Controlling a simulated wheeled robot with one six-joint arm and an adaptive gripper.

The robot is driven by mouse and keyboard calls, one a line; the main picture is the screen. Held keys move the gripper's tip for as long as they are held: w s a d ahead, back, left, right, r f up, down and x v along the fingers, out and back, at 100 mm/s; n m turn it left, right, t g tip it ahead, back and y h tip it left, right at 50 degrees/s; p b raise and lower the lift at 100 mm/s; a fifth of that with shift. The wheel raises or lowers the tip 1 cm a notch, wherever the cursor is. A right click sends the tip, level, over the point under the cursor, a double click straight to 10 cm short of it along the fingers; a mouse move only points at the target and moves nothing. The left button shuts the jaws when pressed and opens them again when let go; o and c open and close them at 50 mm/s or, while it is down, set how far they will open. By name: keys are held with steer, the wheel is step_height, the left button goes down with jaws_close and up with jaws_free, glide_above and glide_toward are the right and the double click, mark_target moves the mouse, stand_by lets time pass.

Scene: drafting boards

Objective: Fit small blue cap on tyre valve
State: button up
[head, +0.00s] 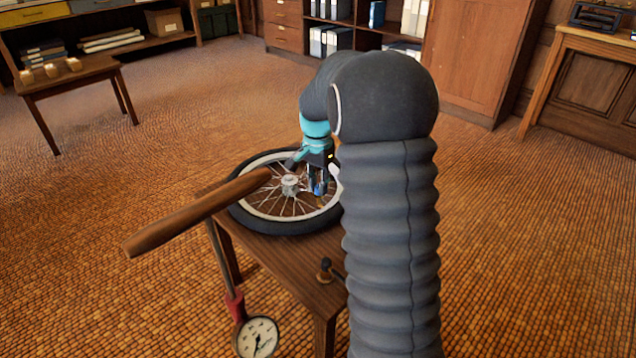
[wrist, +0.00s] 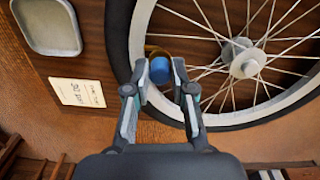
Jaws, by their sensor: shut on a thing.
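The small blue cap (wrist: 160,70) is between the fingertips of my gripper (wrist: 158,74) in the wrist view, and my gripper is shut on it. In the head view my gripper (head: 318,188) is over the right part of the wheel (head: 262,219), with a bit of blue between its fingers. The wheel has a black tyre (wrist: 118,40), a pale rim and thin spokes, and lies flat on a wooden table. A yellowish curved edge shows just beyond the cap; I cannot tell what it belongs to. The tyre valve cannot be made out.
The wooden table (head: 290,262) carries a metal tray (wrist: 48,25) and a printed card (wrist: 77,92) beside the tyre. A pump with a wooden handle (head: 195,213) and a dial gauge (head: 257,338) stands at the near left. Open floor surrounds the table.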

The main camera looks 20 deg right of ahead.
steer(key=shift+f, duration=0.25)
steer(key=o, duration=0.8)
steer(key=shift+r, duration=0.1)
step_height(320, 180, up, 12)
steer(key=shift+w+f, duration=0.1)
